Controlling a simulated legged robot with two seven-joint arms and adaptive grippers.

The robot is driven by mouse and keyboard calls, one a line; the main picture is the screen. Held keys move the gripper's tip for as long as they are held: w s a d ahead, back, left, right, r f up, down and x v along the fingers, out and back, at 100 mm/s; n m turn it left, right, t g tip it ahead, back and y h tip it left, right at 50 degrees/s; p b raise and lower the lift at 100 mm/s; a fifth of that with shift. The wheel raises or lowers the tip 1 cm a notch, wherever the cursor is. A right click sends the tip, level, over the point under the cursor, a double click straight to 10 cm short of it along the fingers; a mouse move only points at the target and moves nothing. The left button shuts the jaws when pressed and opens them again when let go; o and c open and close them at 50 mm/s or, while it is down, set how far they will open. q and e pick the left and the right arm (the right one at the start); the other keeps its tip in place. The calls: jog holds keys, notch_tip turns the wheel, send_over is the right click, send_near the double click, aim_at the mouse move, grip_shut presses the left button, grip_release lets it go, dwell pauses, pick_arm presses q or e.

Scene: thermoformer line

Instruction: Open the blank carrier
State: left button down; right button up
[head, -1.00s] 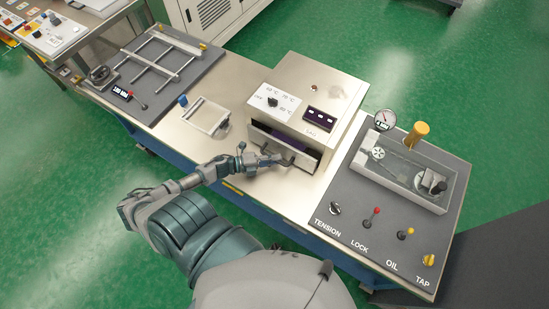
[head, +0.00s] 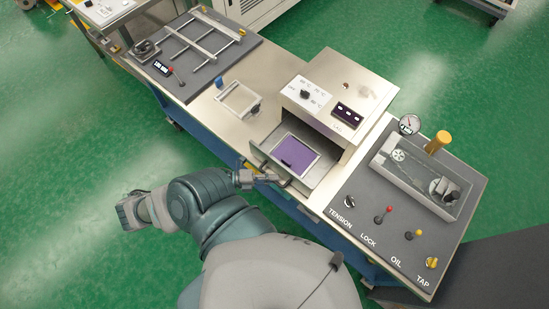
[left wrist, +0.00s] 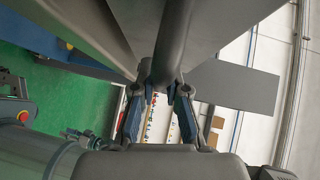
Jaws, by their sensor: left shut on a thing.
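The blank carrier (head: 319,174) is a grey drawer that stands well out of the front of the metal heater box (head: 371,104). A purple sheet (head: 291,153) with a small dark piece on it lies in the drawer. My left gripper (head: 272,178) is at the drawer's front, shut on its dark handle. In the left wrist view, the fingers (left wrist: 161,92) close around the dark handle bar (left wrist: 172,45). The fingers hide part of the handle. My right gripper does not show in any view.
A pale square frame (head: 238,103) lies on the bench left of the box. A grey panel (head: 358,218) with labelled knobs, levers and a gauge stands to the right. A rail fixture (head: 205,45) sits at the far left. Green floor is clear in front.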

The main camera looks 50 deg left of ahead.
pick_arm(q)
jog(key=shift+s+d+f, duration=0.15)
jog(key=shift+d+f, duration=0.05)
jog(key=shift+f, duration=0.05)
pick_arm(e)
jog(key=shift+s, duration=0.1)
pick_arm(q)
jog(key=c, duration=1.2)
grip_release()
jog(key=shift+c, duration=0.2)
jog(key=shift+o, duration=0.3)
jog(key=shift+w+d+r, duration=0.1)
jog(key=shift+w+r, duration=0.05)
jog(key=shift+w, duration=0.05)
jog(key=v, duration=1.2)
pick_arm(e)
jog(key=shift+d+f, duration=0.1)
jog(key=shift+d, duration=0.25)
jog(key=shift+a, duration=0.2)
